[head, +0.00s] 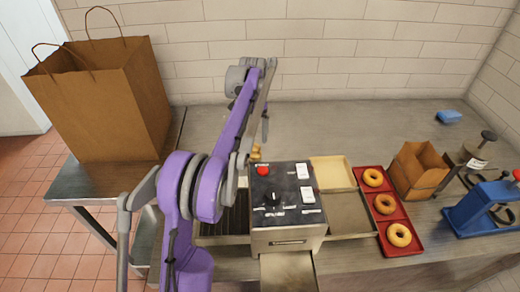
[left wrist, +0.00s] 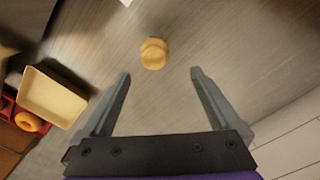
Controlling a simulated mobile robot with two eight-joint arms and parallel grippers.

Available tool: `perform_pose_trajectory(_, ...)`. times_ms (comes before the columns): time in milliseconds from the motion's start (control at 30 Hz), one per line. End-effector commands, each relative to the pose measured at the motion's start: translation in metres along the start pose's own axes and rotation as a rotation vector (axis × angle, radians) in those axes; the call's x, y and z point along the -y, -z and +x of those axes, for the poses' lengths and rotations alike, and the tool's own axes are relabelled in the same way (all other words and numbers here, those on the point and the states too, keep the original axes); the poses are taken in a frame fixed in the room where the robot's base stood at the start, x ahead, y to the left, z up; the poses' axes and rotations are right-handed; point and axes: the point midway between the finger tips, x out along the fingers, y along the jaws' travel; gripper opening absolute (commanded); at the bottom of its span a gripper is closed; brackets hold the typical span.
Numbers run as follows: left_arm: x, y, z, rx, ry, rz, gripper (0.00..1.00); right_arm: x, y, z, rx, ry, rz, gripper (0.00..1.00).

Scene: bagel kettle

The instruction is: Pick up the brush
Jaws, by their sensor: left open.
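A small round tan, wood-like object, which looks like the brush (left wrist: 153,54), lies on the grey metal counter in the left wrist view. In the head view it shows small and partly hidden behind my left arm and the control box (head: 256,152). My left gripper (left wrist: 160,74) is open and empty, with its two grey fingers on either side below the brush in the picture. The brush appears beyond the fingertips, apart from both. In the head view the left gripper (head: 265,128) points down over the counter behind the machine, partly hidden by the arm. My right gripper is not in view.
A black control box (head: 287,205) with a red button stands at the counter's front. A cream tray (head: 333,172), a red bagel tray (head: 408,247), a brown box (head: 417,171) and a blue device (head: 480,208) stand right. A paper bag (head: 100,95) stands left. The back counter is mostly clear.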

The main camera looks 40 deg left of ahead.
Motion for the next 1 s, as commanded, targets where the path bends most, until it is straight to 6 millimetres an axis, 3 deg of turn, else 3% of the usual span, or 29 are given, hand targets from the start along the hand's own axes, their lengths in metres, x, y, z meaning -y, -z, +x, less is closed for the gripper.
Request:
perform_pose_trajectory(100,-0.001,0.000,0.022,0.000,0.000,0.000,0.96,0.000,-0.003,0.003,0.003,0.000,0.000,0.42)
perform_pose_trajectory(367,-0.002,-0.001,0.043,0.000,0.000,0.000,0.96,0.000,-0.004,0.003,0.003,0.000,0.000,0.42)
perform_pose_trajectory(633,-0.009,-0.005,0.081,0.000,0.000,0.000,0.96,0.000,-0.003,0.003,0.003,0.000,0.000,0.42)
perform_pose_trajectory(967,-0.009,-0.005,0.090,0.000,0.000,0.000,0.96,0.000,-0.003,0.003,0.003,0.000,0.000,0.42)
perform_pose_trajectory(1000,-0.009,-0.005,0.090,0.000,0.000,0.000,0.91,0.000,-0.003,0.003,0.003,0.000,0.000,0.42)
